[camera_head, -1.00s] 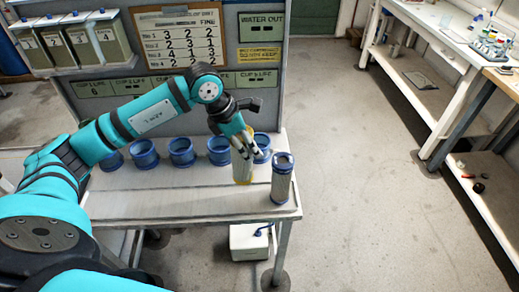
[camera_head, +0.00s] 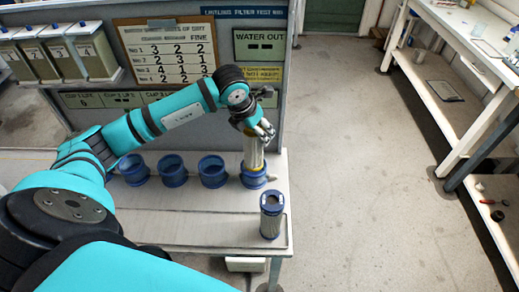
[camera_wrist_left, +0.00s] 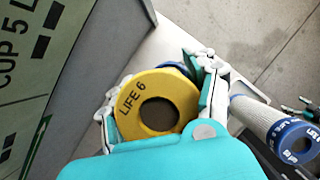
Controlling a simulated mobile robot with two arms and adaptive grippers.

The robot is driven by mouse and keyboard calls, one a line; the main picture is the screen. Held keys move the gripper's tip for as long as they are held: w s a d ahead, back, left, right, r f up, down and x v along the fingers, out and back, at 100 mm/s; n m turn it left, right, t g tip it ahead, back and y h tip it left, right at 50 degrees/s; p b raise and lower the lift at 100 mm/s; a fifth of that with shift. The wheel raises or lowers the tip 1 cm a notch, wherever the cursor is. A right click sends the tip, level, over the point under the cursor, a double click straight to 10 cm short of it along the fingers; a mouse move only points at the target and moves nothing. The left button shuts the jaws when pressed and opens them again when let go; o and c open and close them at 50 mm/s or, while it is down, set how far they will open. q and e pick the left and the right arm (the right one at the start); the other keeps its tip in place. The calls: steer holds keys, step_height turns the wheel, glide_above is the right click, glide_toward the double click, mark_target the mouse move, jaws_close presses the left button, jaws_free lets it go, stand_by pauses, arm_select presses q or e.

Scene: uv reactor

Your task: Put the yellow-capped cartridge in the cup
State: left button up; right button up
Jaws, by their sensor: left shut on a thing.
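My left gripper (camera_head: 264,134) is shut on the yellow-capped cartridge (camera_head: 253,152), near its top. The cartridge is pale and roughly upright. In the left wrist view its yellow cap (camera_wrist_left: 157,103) reads "LIFE 6" around a dark centre hole, between the fingers of my left gripper (camera_wrist_left: 160,105). The cartridge's lower end lines up with the rightmost blue cup (camera_head: 254,182) in the row on the table. I cannot tell whether that end is inside the cup or just above it. My right gripper is not in view.
A blue-capped cartridge (camera_head: 271,218) stands near the table's front right corner; it also shows in the left wrist view (camera_wrist_left: 272,126). Several blue cups, such as this one (camera_head: 212,172), line the table (camera_head: 190,222) to the left. A grey panel (camera_head: 190,90) stands behind.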

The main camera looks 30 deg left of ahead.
arm_select(q)
steer(key=f, duration=0.1)
steer(key=f+p, duration=0.1)
steer(key=shift+s+f, duration=0.35)
steer(key=x, duration=0.1)
steer(key=p+x, duration=0.1)
steer(key=shift+s+f, duration=0.15)
steer(key=shift+f, duration=0.7)
steer(key=o, duration=1.3)
steer(key=shift+o, duration=0.2)
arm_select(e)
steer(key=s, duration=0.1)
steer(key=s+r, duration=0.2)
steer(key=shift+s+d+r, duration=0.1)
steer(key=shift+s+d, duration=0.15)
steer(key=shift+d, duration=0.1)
arm_select(q)
steer(key=shift+r, duration=0.1)
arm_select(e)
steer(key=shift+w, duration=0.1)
